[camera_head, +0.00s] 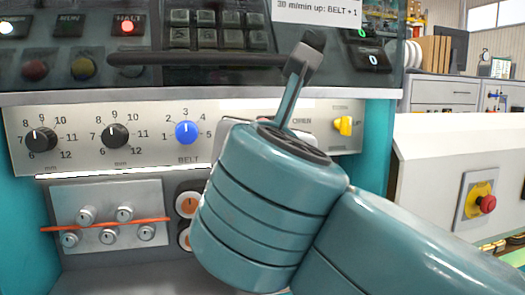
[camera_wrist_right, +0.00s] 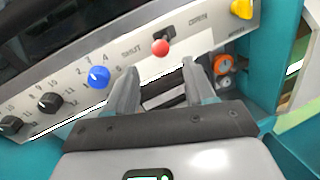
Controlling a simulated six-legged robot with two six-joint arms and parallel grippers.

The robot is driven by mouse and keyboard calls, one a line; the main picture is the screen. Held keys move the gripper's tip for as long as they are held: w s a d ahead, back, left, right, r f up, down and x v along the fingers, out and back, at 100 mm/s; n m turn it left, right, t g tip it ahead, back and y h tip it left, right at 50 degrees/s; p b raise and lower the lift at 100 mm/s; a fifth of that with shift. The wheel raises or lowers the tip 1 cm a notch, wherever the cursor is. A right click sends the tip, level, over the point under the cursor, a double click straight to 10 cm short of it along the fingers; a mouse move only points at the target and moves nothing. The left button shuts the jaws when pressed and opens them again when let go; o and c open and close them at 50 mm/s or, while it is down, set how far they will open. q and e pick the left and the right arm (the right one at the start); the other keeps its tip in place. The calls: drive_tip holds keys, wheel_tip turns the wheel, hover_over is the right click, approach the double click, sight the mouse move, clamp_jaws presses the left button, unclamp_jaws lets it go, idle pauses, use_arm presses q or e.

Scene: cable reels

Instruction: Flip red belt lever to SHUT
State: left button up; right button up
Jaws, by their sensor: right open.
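The red belt lever (camera_wrist_right: 160,47) shows in the right wrist view as a red ball on a dark base, set in the pale panel between the SHUT label on its left and the OPEN label on its right. Its exact tilt is hard to tell. My right gripper (camera_wrist_right: 159,68) is open and empty, its two fingers apart just below the ball in the picture, one to each side. I cannot tell whether they touch it. My left gripper is in neither view.
The blue BELT knob (camera_head: 187,132) sits left of the lever, with black knobs (camera_head: 115,135) further left. A yellow switch (camera_head: 344,125) is on the right. A dark rail (camera_head: 200,59) runs above the panel. A red stop button (camera_head: 487,204) is at far right.

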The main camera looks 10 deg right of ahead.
drive_tip(key=v, duration=0.7)
drive_tip(key=shift+s, duration=0.25)
